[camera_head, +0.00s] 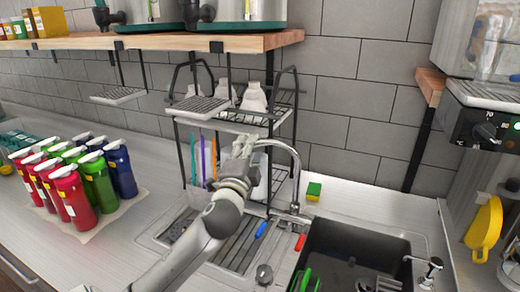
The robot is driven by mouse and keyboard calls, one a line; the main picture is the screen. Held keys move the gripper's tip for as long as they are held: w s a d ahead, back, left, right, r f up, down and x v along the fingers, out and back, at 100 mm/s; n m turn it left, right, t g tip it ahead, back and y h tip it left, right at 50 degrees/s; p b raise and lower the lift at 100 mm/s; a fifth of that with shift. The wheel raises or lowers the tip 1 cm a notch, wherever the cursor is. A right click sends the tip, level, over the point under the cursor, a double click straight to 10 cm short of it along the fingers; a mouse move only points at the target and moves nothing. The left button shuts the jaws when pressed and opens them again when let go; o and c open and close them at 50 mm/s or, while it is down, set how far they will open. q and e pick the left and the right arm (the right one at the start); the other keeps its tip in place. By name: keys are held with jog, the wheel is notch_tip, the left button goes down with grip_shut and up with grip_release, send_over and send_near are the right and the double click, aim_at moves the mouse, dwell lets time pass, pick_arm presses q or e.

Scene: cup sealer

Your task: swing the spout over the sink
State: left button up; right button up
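The chrome spout (297,170) rises from the counter at the sink's back left corner. It arcs left, and its tip end is over the drainer area, near my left gripper, not over the sink. The dark sink (375,240) is at the lower right. My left gripper (243,146) is raised in front of the wire rack, close beside the spout's left end. I cannot tell whether it touches the spout, and its fingers are too small and cluttered to tell open from shut. My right gripper is not in view.
A black wire rack (276,116) stands behind the spout. A green and yellow sponge (313,191) lies right of the spout base. Colored bottles (75,195) stand at left. A small chrome tap (430,270) is right of the sink.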

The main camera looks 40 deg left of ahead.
aim_at(257, 146)
pick_arm(q)
notch_tip(257, 146, down, 5)
jog(key=b, duration=0.5)
jog(key=p+x, duration=0.3)
jog(key=x, duration=0.6)
jog(key=shift+w+r+p, duration=0.1)
jog(key=shift+p, duration=0.3)
jog(key=shift+x, duration=0.8)
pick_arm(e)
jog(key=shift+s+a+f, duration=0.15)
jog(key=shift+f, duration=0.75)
pick_arm(q)
grip_shut()
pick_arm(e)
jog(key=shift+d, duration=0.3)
